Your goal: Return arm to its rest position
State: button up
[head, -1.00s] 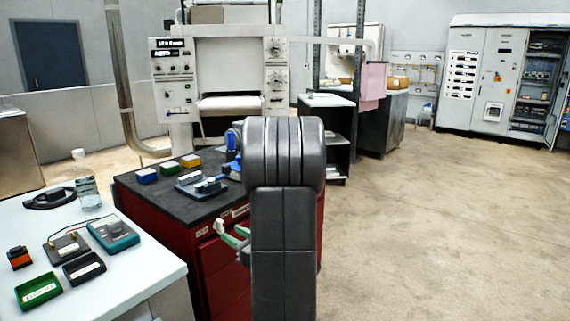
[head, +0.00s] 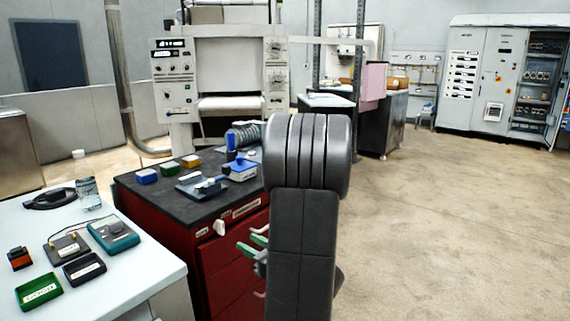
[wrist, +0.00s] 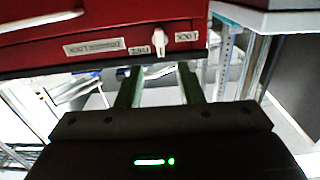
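My gripper (head: 254,243) shows only in part in the head view, as green fingers to the left of my dark arm, in front of the red cabinet (head: 215,265). The rest of it is hidden behind my arm. In the wrist view, the two green fingers of my gripper (wrist: 157,80) stand apart with nothing held between them. The red cabinet front (wrist: 100,40) with labels and a white key-like knob (wrist: 158,43) lies just beyond the fingertips.
The cabinet's dark top holds blue and yellow blocks, a blue-handled device (head: 238,170) and a coil. A white table (head: 130,275) with a meter (head: 113,235) and trays is at front left. The sheeter machine (head: 225,65) stands behind. The floor at right is clear.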

aim_at(223, 228)
jog(key=x, duration=1.1)
jog(key=shift+s+d+f+n+b, duration=0.1)
jog(key=shift+d+n+b, duration=0.1)
jog(key=shift+n+b, duration=0.6)
jog(key=n, duration=0.3)
jog(key=shift+n+b, duration=0.3)
jog(key=shift+b, duration=0.1)
jog(key=n, duration=0.5)
jog(key=shift+n+b, duration=0.3)
jog(key=shift+b, duration=0.1)
